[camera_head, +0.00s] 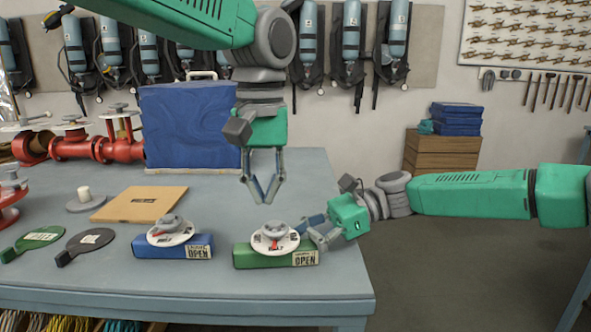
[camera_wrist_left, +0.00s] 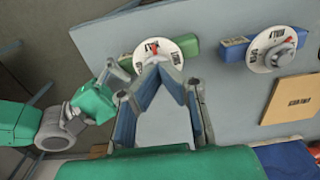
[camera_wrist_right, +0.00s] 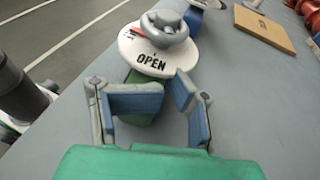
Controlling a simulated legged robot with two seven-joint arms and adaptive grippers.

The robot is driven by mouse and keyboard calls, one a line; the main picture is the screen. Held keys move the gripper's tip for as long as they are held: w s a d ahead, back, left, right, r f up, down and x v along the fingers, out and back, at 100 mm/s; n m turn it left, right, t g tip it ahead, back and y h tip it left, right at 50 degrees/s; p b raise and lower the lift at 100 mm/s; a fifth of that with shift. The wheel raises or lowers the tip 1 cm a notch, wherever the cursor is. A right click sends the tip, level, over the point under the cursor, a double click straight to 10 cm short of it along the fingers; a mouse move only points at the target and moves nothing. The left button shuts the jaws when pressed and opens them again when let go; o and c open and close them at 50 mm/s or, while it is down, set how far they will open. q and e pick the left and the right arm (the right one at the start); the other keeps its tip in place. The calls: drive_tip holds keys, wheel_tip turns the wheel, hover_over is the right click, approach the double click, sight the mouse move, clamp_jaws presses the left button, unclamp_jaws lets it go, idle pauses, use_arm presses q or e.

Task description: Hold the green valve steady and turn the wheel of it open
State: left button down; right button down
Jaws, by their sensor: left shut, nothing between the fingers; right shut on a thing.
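The green valve (camera_head: 246,257) lies near the table's front edge, a green block with an "OPEN" label. On it is a white dial with a grey wheel (camera_head: 274,230) and a red mark; the dial's word "OPEN" reads clearly in the right wrist view. My right gripper (camera_head: 312,228) is shut on the right end of the green valve; its fingers partly hide the block in the right wrist view (camera_wrist_right: 140,112). My left gripper (camera_head: 264,201) points down above and behind the wheel, shut and empty, fingertips touching. It shows apart from the wheel.
A similar blue valve (camera_head: 180,249) lies just left of the green one. Further left are a black disc (camera_head: 90,240), a green disc (camera_head: 38,238) and a brown board (camera_head: 140,204). A blue box (camera_head: 185,125) and red pipes (camera_head: 80,147) stand behind.

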sight(275, 228)
use_arm(q)
drive_tip(key=shift+a+f, duration=0.15)
drive_tip(key=shift+f, duration=1.6)
drive_tip(key=shift+a+f, duration=0.15)
drive_tip(key=shift+f, duration=1.6)
drive_tip(key=shift+w, duration=0.15)
drive_tip(key=shift+d, duration=0.25)
drive_tip(key=shift+s+d, duration=0.2)
drive_tip(key=shift+d, duration=0.6)
drive_tip(key=shift+w+d, duration=0.1)
drive_tip(key=shift+d, duration=0.25)
drive_tip(key=shift+w+d, duration=0.15)
drive_tip(key=shift+d, duration=0.1)
drive_tip(key=shift+d, duration=0.1)
